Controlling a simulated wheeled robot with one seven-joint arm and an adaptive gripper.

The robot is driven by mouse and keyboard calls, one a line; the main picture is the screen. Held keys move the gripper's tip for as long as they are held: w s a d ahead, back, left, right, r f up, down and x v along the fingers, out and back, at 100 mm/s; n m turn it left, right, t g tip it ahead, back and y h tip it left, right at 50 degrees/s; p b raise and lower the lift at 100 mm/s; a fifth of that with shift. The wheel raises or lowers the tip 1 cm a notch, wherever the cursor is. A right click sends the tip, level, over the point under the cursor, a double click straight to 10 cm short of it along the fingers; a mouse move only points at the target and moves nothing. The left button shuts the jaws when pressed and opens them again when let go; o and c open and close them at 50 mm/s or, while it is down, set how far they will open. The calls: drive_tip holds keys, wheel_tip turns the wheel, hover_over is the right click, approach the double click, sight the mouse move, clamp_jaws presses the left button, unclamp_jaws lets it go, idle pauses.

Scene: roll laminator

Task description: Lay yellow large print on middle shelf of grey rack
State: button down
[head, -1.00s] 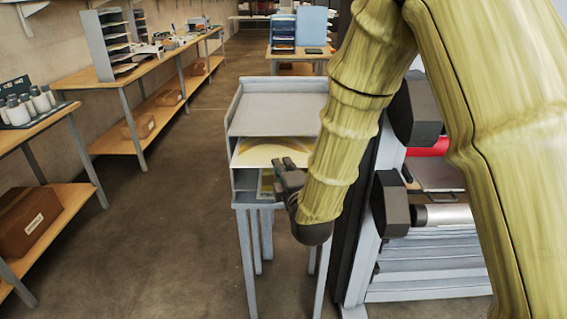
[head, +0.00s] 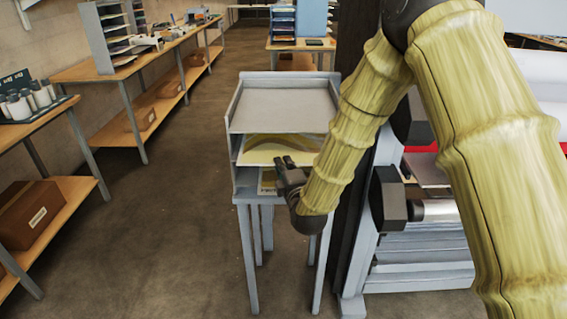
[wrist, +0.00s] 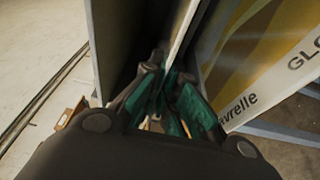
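The grey rack (head: 283,110) stands on a legged stand in the middle of the head view. The yellow large print (head: 275,150), a pale sheet with yellow bands, reaches into the middle level, below the top shelf. My gripper (head: 283,163) is at the rack's open front, at the sheet's near edge. In the wrist view the teal-padded fingertips (wrist: 168,78) come together on a thin pale edge seen end-on, which appears to be this sheet. The fingers hide the exact contact. Whether the sheet touches the shelf cannot be told.
The laminator (head: 425,230) stands close on the right. Wooden benches (head: 110,75) line the left wall, with open floor between.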

drive_tip(key=shift+f+b, duration=0.5)
drive_tip(key=c, duration=1.6)
unclamp_jaws()
drive_tip(key=shift+c, duration=0.2)
drive_tip(key=shift+r, duration=0.15)
drive_tip(key=shift+r+p, duration=0.55)
drive_tip(key=shift+p, duration=0.1)
drive_tip(key=b+v, duration=0.3)
drive_tip(key=v, duration=0.9)
drive_tip(key=shift+f+b, duration=0.3)
